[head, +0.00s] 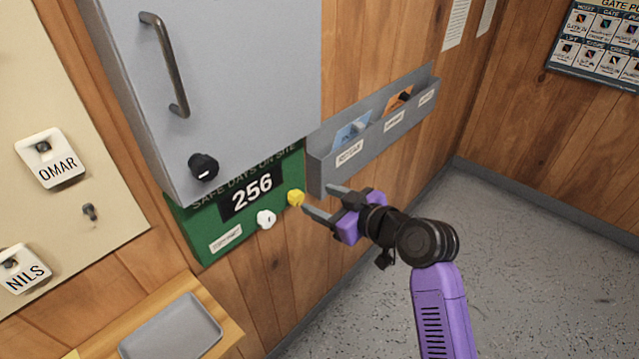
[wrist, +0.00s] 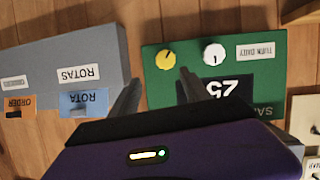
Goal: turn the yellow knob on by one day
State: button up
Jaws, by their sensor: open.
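The yellow knob (head: 296,198) sits at the right end of the green "SAFE DAYS ON SITE" board (head: 208,247), which reads 256 in the head view. It also shows in the wrist view (wrist: 166,59), with a dark pointer mark on its face. A white knob (head: 266,219) is beside it on the left; in the wrist view the white knob (wrist: 214,54) is to its right. My gripper (head: 318,198) is open and empty, a little to the right of the yellow knob. In the wrist view my fingers (wrist: 158,88) point toward the board, one each side of the knob's column, apparently short of it.
A grey wall rack (head: 318,176) with cards is just right of the board, close to my fingers. A grey cabinet (head: 250,70) with a black knob (head: 203,167) overhangs the board. A shelf with a grey tray (head: 172,330) is below left. Floor at right is clear.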

aim_at(300, 199)
jog(key=shift+n+g, duration=0.3)
jog(key=shift+n, duration=0.2)
jog(key=shift+s+a+f+p+x, duration=0.1)
jog(key=shift+s+f+p+x, duration=0.05)
jog(key=shift+x, duration=1.1)
jog(key=shift+s+a+f+p+x, duration=0.1)
jog(key=shift+s+f+x, duration=0.05)
jog(key=shift+x, duration=1.15)
jog(key=shift+s+f+p+x, duration=0.1)
jog(key=shift+s+p+x, duration=0.1)
jog(key=shift+x, duration=1.05)
jog(key=shift+c, duration=0.2)
grip_shut()
jog(key=shift+f, duration=0.1)
jog(key=m+g+y+b, duration=0.1)
jog(key=m+b, duration=0.1)
jog(key=b, duration=0.1)
jog(key=shift+w+f+m+g, duration=0.1)
jog(key=shift+m+g, duration=0.3)
jog(key=shift+d+m+g+y+b, duration=0.1)
jog(key=shift+m+g+y+b, duration=0.3)
jog(key=shift+m+y+b, duration=0.5)
